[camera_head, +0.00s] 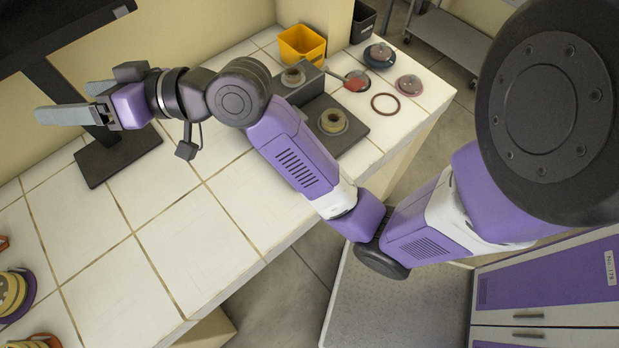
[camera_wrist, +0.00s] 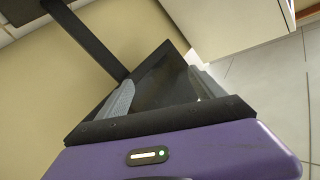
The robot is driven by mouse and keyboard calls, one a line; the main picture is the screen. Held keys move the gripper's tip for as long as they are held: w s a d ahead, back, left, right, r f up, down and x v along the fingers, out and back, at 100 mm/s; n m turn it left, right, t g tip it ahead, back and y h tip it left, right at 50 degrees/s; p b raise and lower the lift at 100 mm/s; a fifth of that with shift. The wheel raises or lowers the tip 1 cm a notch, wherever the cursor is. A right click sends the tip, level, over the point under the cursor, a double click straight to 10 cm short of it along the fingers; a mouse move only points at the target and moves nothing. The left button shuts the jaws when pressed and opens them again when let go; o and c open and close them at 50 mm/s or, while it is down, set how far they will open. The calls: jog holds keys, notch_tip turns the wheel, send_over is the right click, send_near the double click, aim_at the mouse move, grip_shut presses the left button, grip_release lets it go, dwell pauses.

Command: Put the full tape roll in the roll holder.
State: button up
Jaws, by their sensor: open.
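I cannot tell for certain which part is the roll holder or which roll is the full one. My gripper (camera_head: 64,102) is open and empty, raised over the left of the bench, well away from both rolls. Its two fingers also show spread apart in the wrist view (camera_wrist: 160,92), with no roll between them.
A monitor stand (camera_head: 115,155) is close to my gripper. A yellow bin (camera_head: 301,44), round discs (camera_head: 379,54) and a dark red ring (camera_head: 385,103) are near the rolls. Reels (camera_head: 14,292) lie at the left edge. The bench middle (camera_head: 150,240) is clear.

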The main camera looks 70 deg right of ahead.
jog(key=s+a+f+m+h, duration=0.3)
jog(key=s+f, duration=0.4)
jog(key=s, duration=0.1)
jog(key=s+a+f+m+h, duration=0.2)
jog(key=s+a+f+h, duration=0.1)
jog(key=s+f, duration=0.4)
jog(key=s+d+n+g, duration=0.1)
jog(key=s+d+n, duration=0.1)
jog(key=s, duration=0.9)
jog(key=s+d+f+n+y, duration=0.1)
jog(key=s+n, duration=0.4)
jog(key=s, duration=0.6)
jog(key=shift+d+g+y, duration=0.3)
jog(key=shift+d+g, duration=0.1)
jog(key=shift+d, duration=0.2)
jog(key=shift+f, duration=0.2)
